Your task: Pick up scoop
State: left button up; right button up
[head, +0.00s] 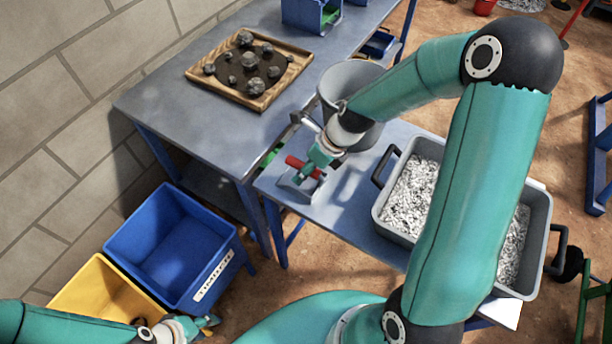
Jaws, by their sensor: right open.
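The scoop has a red handle (307,168) and what looks like a grey metal part (299,188) below it. It is at the left end of the lower blue-grey table. My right gripper (307,172) is open at the red handle, with its fingers over part of it. I cannot tell whether the fingers touch the handle. My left gripper (208,325) is low at the bottom left, near the blue bin and away from the scoop. Its fingers are too small and angled to show whether they are open or shut.
A grey bucket (350,75) stands just behind my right gripper. A grey tub (392,205) of pale gravel sits right of the scoop, partly behind my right arm. A wooden tray (203,73) holds several dark rocks. Blue (160,240) and yellow (95,285) bins stand at lower left.

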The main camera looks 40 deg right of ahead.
grip_shut()
jog(key=shift+r, duration=0.1)
dwell(0.3)
